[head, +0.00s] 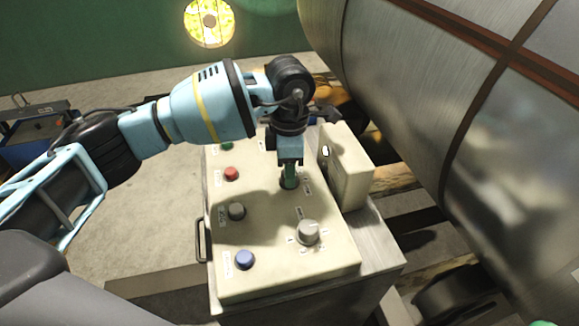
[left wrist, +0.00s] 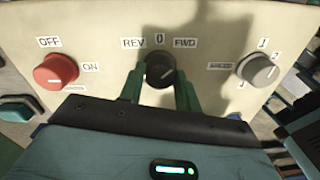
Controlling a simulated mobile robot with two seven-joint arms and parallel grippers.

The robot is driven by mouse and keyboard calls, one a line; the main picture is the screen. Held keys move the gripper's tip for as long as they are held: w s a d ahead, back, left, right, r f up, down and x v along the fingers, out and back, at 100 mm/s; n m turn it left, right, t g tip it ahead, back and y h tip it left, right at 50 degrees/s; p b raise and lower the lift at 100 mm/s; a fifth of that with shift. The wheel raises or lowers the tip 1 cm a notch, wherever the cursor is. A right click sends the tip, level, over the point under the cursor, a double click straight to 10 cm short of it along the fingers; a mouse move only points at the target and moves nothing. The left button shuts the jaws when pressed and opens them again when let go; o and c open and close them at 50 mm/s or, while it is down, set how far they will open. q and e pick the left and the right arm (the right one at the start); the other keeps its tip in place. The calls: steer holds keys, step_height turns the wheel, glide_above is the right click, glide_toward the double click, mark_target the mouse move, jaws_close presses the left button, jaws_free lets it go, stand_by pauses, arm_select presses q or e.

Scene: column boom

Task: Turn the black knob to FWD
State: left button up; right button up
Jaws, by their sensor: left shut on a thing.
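The black knob (left wrist: 160,70) sits on the cream control panel, below the labels REV, 0 and FWD. Its light pointer mark slants up to the right, toward the FWD side. My left gripper (left wrist: 160,88) has its two green fingers on either side of the knob and is shut on it. In the head view my left gripper (head: 289,178) reaches down onto the black knob (head: 288,184), which is mostly hidden by the fingers. The FWD label (left wrist: 185,43) is readable in the left wrist view. My right gripper is not in view.
The control panel (head: 270,275) also carries a grey knob (head: 308,231), a red button (head: 231,173), a grey button (head: 236,211) and a blue button (head: 245,259). A red OFF/ON knob (left wrist: 57,72) shows in the left wrist view. A large metal cylinder (head: 420,90) stands at right.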

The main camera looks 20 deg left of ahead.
arm_select(q)
steer(key=o, duration=1)
steer(key=shift+r, duration=0.1)
steer(key=shift+w+r, duration=0.15)
steer(key=shift+r, duration=3.65)
